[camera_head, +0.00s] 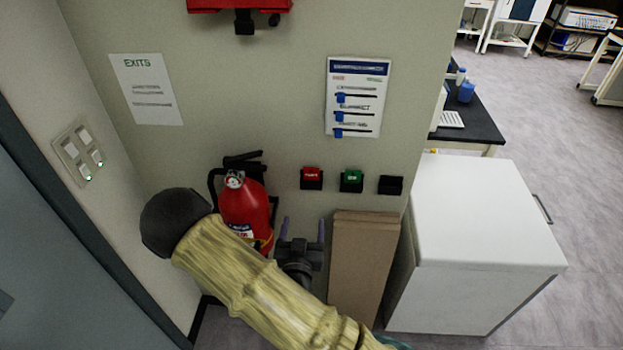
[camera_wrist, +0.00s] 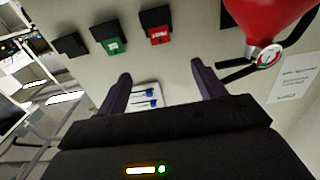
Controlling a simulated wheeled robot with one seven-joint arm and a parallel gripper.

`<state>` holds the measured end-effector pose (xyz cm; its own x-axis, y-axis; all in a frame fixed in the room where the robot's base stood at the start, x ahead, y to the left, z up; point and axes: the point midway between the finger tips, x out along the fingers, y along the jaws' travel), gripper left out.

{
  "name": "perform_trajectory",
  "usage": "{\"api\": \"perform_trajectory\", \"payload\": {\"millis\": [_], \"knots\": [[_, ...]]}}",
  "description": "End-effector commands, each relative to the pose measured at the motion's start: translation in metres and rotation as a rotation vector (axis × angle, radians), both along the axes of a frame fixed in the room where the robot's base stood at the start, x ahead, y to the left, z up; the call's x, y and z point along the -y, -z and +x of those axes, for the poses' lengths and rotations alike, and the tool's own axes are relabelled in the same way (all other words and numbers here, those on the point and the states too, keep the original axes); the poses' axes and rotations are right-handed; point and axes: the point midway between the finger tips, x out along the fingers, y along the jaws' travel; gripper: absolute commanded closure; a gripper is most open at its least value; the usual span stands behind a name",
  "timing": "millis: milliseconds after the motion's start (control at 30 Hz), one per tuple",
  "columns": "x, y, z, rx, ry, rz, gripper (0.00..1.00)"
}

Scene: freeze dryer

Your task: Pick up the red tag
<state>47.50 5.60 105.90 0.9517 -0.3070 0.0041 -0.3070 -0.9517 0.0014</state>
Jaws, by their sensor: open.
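The red tag (camera_head: 311,174) with white lettering sits in a small black wall holder, left of the green tag (camera_head: 351,178). My gripper (camera_head: 303,226) is open and empty, below the red tag in the head view and apart from it. The wrist view appears turned over. There the red tag (camera_wrist: 160,36) lies beyond the gap between my open fingers (camera_wrist: 160,76), with the green tag (camera_wrist: 115,47) to its left.
A black holder (camera_head: 390,185) with no coloured tag is right of the green one. A red fire extinguisher (camera_head: 244,205) hangs close left of my gripper. Brown boards (camera_head: 362,265) lean below the holders, beside a white cabinet (camera_head: 485,215). Wall notices (camera_head: 357,97) hang above.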

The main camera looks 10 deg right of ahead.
Motion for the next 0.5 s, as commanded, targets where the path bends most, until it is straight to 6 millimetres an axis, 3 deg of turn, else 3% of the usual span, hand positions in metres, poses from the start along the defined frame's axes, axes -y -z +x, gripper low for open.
{"api": "perform_trajectory", "payload": {"millis": [267,500], "knots": [[0.001,-0.001,0.001,-0.002,0.002,0.002,0.31],[0.008,-0.003,0.023,-0.002,0.004,0.002,0.31]]}}
